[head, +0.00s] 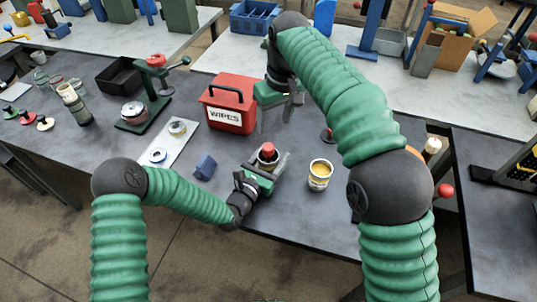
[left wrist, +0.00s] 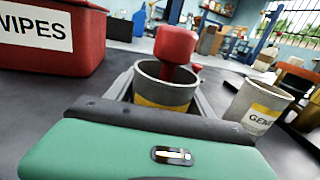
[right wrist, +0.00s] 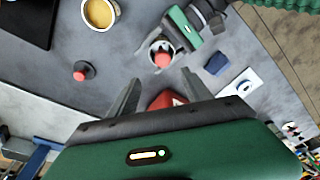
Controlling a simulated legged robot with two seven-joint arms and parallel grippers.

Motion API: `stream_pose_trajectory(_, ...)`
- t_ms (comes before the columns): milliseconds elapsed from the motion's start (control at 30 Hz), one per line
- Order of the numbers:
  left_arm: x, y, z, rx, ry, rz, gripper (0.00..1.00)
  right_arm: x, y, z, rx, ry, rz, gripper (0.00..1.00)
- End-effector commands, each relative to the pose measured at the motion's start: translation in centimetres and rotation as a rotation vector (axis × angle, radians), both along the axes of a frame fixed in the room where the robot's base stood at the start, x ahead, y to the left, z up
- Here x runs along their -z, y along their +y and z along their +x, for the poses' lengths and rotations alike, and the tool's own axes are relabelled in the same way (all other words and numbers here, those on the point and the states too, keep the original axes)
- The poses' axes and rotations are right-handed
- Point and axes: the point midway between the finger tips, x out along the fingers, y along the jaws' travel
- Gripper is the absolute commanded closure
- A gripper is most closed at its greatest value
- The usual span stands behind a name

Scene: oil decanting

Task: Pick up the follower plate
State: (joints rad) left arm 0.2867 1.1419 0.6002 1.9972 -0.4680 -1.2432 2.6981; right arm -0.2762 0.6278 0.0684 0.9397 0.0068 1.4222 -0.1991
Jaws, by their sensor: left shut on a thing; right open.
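My left gripper (head: 268,165) is shut around a grey can with a yellow label (left wrist: 165,90), upright by the table's front edge. A red-knobbed piece, perhaps the follower plate (head: 268,148), stands in the can's mouth; its knob also shows in the left wrist view (left wrist: 175,45) and right wrist view (right wrist: 162,60). Its lower part is hidden. A second red-knobbed piece with a dark base (head: 327,135) stands on the table behind and to the right; I cannot tell which is the plate. My right gripper (head: 277,116) is open and empty, beside the wipes box.
A red wipes box (head: 229,105) stands behind the held can. An open can with yellow contents (head: 320,174) stands to its right. A blue block (head: 205,167) and a white tray (head: 168,147) with round parts lie left. Bare table (head: 300,215) shows in front.

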Motion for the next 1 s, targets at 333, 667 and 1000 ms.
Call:
stream_pose_trajectory(333,0.1,0.0,0.0,0.000,0.001,0.000,0.86,5.4,0.6,0.7,0.058,0.003,-0.021,0.43)
stream_pose_trajectory(667,0.1,0.0,0.0,0.000,0.001,0.000,0.86,10.2,1.5,0.6,0.056,0.002,-0.020,0.43)
stream_pose_trajectory(1000,0.1,0.0,0.0,-0.001,0.001,0.000,0.86,12.0,1.6,1.0,0.057,-0.002,-0.019,0.43)
